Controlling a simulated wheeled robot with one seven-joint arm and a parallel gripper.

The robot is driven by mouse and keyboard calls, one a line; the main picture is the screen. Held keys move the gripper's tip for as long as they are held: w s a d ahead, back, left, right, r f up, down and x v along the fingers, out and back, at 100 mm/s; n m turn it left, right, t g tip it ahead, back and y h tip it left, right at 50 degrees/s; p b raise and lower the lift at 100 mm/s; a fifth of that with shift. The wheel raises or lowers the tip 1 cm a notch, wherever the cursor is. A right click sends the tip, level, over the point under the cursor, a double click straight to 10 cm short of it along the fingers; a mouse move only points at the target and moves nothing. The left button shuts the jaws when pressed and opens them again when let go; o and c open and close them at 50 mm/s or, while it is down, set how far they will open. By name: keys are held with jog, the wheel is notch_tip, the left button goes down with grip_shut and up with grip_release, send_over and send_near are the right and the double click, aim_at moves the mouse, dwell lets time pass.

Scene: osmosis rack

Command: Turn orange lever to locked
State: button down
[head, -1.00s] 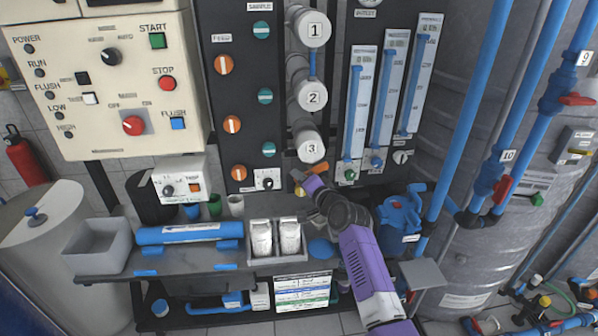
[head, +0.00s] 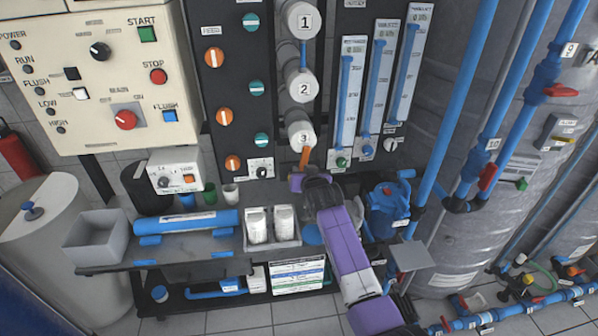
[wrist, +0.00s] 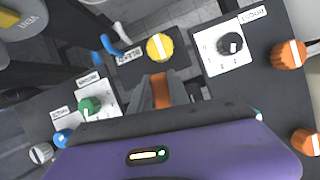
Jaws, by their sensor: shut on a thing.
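The orange lever (head: 305,157) is below the white cylinder numbered 3 (head: 300,136) in the head view and stands near upright there. In the wrist view the orange lever (wrist: 160,92) sits between the two grey fingers. My gripper (head: 301,176) is at the lever's lower part in the head view. In the wrist view my gripper (wrist: 161,88) is shut on the lever. The lever's pivot is hidden, and I see no locked mark.
A yellow knob (wrist: 159,47) and a black knob (wrist: 230,43) are close to the fingers in the wrist view. A green knob (wrist: 89,105) is to the left. Flow meters (head: 346,100) stand right of the cylinders. A bench (head: 215,264) runs below.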

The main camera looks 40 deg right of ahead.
jog(key=shift+s+d+f+n+g+h, duration=0.2)
jog(key=shift+d+n+g+h, duration=0.1)
jog(key=shift+n, duration=0.3)
dwell(0.3)
jog(key=c, duration=1.5)
grip_release()
jog(key=shift+r, duration=0.1)
jog(key=shift+s+a, duration=0.1)
jog(key=b+v, duration=0.1)
jog(key=v, duration=0.6)
jog(key=shift+s+a+r, duration=0.15)
jog(key=shift+s+a, duration=0.05)
